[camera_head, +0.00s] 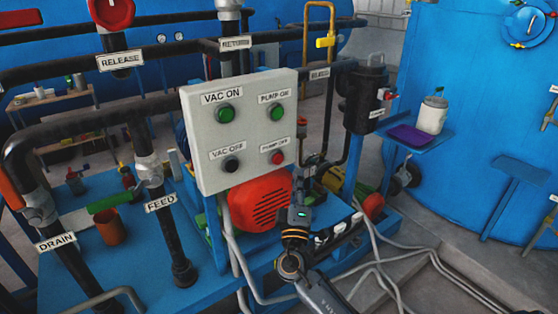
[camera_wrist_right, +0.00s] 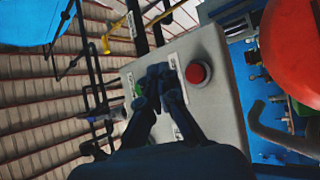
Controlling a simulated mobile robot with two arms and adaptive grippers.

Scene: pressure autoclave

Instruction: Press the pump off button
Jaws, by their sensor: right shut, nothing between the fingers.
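The pale control panel (camera_head: 240,130) carries two green buttons, a black VAC OFF button (camera_head: 231,164) and the red PUMP OFF button (camera_head: 277,158) at its lower right. My right gripper (camera_head: 301,180) is shut and empty, just right of the panel's lower right corner in the head view. In the right wrist view the closed fingertips (camera_wrist_right: 160,76) appear in front of the panel, just left of the red button (camera_wrist_right: 198,73). Whether they touch the panel cannot be told. A green button (camera_wrist_right: 138,90) shows partly behind the fingers. My left gripper is not in view.
A red-orange motor (camera_head: 258,203) sits below the panel. Black pipes (camera_head: 70,125) run on the left. A dark filter housing (camera_head: 365,97) stands right of the panel, by a blue shelf with a white jar (camera_head: 432,115). Grey hoses (camera_head: 385,262) lie at lower right.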

